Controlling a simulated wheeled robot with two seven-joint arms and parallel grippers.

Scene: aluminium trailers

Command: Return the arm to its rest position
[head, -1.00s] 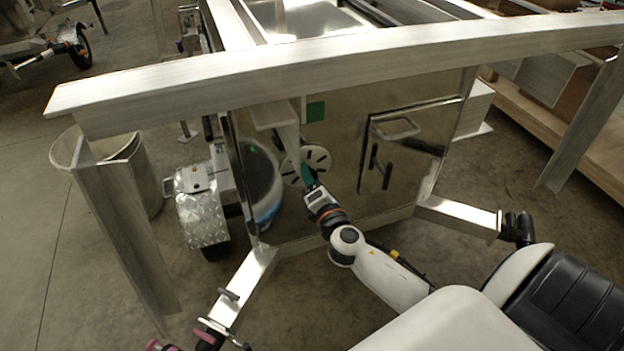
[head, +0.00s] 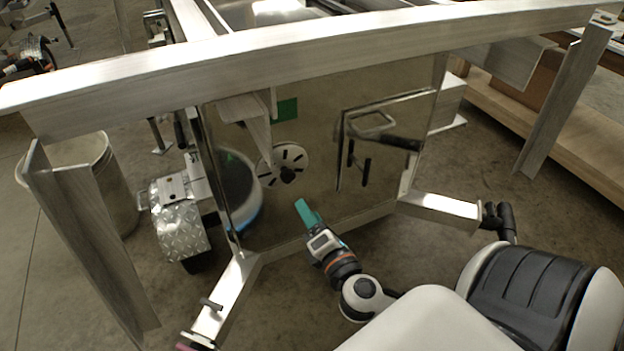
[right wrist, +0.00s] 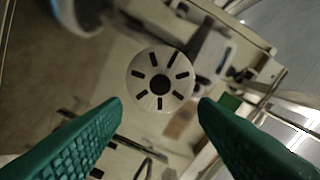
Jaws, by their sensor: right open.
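My right gripper (head: 307,213) has green fingers and sits in front of the trailer's shiny metal panel, below and right of a round slotted disc (head: 291,160). In the right wrist view, the two green fingers (right wrist: 160,112) are spread apart with nothing between them. The slotted disc (right wrist: 160,79) shows beyond them, apart from the fingertips. My right arm is bent in close to my body in the head view. My left gripper is not in view.
A long aluminium beam (head: 290,52) crosses above the arm, with uprights at left (head: 88,240) and right (head: 562,105). The trailer panel (head: 325,125) has a latch handle (head: 372,122). A fender (head: 180,222) and a bin (head: 112,180) stand left. A wooden bench (head: 540,130) stands right.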

